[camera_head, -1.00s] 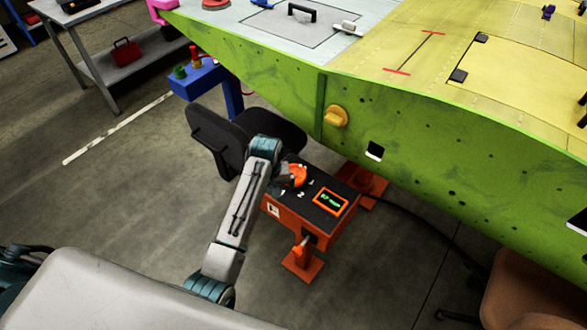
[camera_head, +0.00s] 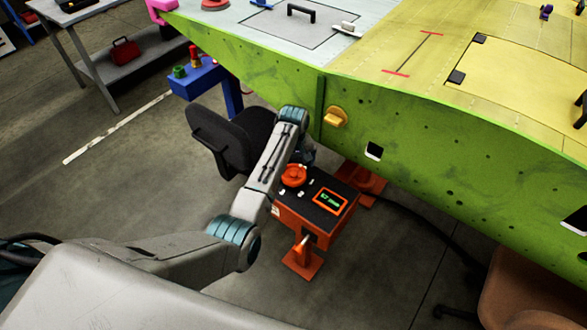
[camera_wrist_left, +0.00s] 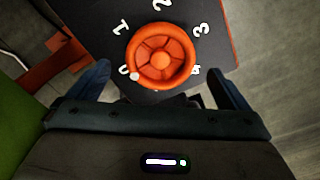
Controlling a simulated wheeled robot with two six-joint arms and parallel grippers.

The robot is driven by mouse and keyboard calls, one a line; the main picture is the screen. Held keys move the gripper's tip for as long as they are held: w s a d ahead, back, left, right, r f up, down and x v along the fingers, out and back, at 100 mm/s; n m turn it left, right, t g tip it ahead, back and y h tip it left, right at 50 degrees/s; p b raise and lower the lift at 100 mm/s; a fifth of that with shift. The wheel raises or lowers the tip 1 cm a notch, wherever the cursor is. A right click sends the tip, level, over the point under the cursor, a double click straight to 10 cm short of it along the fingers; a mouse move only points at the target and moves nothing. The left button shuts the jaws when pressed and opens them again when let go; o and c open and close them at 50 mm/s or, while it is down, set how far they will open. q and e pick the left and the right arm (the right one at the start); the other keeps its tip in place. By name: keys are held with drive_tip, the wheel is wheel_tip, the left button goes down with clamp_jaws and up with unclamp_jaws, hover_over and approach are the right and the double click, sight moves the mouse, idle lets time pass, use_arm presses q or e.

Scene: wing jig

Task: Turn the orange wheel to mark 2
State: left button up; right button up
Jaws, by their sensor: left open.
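The orange wheel (camera_head: 293,176) sits on the dark top of an orange box-shaped stand (camera_head: 323,205). In the left wrist view the wheel (camera_wrist_left: 161,57) is ringed by white numbers 0 to 4. A pale knob (camera_wrist_left: 134,76) on its rim is beside the 0. Mark 2 (camera_wrist_left: 161,5) is at the top edge of that view. My left gripper (camera_wrist_left: 160,76) is open, its two dark fingers to either side of the wheel's near part and apart from it. In the head view this gripper (camera_head: 303,157) is just behind the wheel, partly hidden by my arm. My right gripper is not in view.
A small screen (camera_head: 330,201) with green digits is beside the wheel. The green wing side (camera_head: 430,150) rises close behind the stand, with a yellow knob (camera_head: 335,117) on it. A black chair (camera_head: 230,140) stands close to my arm on the left.

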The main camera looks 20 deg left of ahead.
sight(293, 172)
use_arm(q)
drive_tip(key=shift+f, duration=1.55)
drive_tip(key=shift+c, duration=0.5)
drive_tip(key=c, duration=0.9)
drive_tip(key=shift+r, duration=0.1)
